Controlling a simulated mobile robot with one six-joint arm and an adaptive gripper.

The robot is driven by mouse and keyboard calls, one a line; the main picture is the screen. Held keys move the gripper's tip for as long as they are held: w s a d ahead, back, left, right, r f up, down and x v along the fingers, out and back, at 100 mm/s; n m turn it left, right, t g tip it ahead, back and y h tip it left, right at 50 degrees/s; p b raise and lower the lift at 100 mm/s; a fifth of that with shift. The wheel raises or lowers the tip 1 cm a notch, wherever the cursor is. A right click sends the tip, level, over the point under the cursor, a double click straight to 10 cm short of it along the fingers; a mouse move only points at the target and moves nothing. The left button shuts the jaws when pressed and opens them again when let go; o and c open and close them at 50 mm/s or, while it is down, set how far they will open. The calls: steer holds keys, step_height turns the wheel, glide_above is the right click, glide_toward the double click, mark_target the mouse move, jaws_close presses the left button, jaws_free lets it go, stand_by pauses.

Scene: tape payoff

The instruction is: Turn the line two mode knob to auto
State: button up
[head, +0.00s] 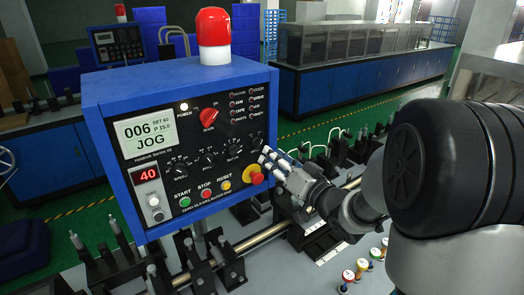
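A blue control box (180,78) with a black front panel faces me. Its screen (147,137) reads 006 and JOG. A row of small black knobs crosses the panel: one at the left (180,167), two in the middle (209,158) (234,149) and one at the right end (256,143). Their labels are too small to read, so I cannot tell which is the line two mode knob. My gripper (268,157) is at the panel's right edge, just below the right-end knob. I cannot tell whether it touches the panel or how far its fingers are apart.
A red mushroom button (256,178) on yellow sits just below my gripper. Green, red and yellow buttons (205,193) line the bottom, and a red main switch (209,117) is above. A red lamp (213,35) tops the box. Rods and black brackets (198,262) stand below.

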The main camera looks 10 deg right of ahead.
mark_target(259, 147)
steer(key=x, duration=0.6)
steer(key=shift+w, duration=0.1)
steer(key=shift+c, duration=0.2)
jaws_close()
